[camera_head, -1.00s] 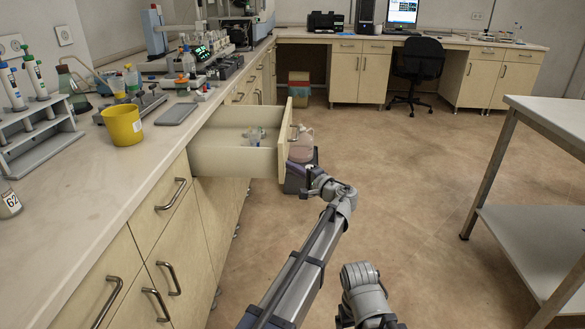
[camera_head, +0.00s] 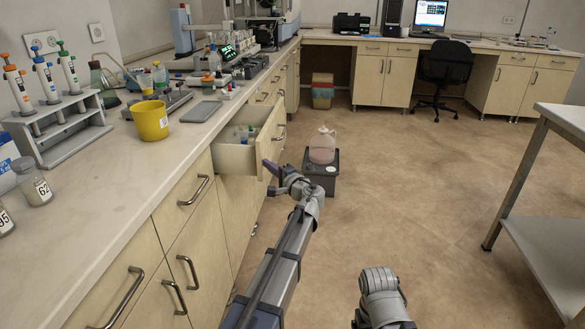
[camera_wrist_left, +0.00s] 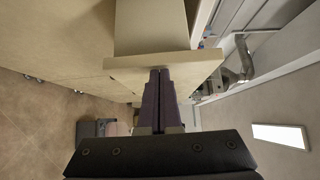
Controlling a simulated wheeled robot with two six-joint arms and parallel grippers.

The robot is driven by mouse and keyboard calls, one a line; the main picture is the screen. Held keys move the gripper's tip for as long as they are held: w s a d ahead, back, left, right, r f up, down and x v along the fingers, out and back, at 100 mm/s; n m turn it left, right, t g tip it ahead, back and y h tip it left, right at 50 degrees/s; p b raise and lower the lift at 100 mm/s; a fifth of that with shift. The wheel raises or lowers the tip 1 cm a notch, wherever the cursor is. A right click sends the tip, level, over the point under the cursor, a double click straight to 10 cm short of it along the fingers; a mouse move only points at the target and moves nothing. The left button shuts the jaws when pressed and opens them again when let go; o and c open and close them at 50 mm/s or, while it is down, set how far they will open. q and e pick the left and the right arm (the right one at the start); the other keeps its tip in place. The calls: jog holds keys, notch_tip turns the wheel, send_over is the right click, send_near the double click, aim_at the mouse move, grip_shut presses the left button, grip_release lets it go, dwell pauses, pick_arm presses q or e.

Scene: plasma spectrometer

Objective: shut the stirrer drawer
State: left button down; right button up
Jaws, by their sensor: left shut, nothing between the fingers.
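The stirrer drawer (camera_head: 232,158) juts partly out of the counter on the left, with small clear items inside. Its pale front panel (camera_head: 271,142) faces right and has a metal handle. My left gripper (camera_head: 268,165) is at the outer face of this panel, near its lower near end. In the left wrist view the two dark fingers (camera_wrist_left: 159,74) are shut together with nothing between them. Their tips meet or nearly meet the panel (camera_wrist_left: 190,66); exact contact is hard to tell. My right gripper is not in view; only part of the right arm shows.
The counter (camera_head: 125,180) carries a yellow beaker (camera_head: 150,120), a pipette rack (camera_head: 65,135) and jars. A dark box (camera_head: 322,172) with a pink-filled jug (camera_head: 322,145) stands on the floor beyond the drawer. A table (camera_head: 545,235) is at right; the floor between is open.

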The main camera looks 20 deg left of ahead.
pick_arm(q)
send_near(213, 156)
jog(key=x, duration=0.5)
jog(key=shift+a, duration=0.35)
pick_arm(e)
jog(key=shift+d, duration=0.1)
pick_arm(q)
jog(key=shift+d, duration=0.3)
jog(key=d, duration=0.5)
jog(key=shift+s+d, duration=0.2)
jog(key=v, duration=0.8)
jog(key=shift+d, duration=0.15)
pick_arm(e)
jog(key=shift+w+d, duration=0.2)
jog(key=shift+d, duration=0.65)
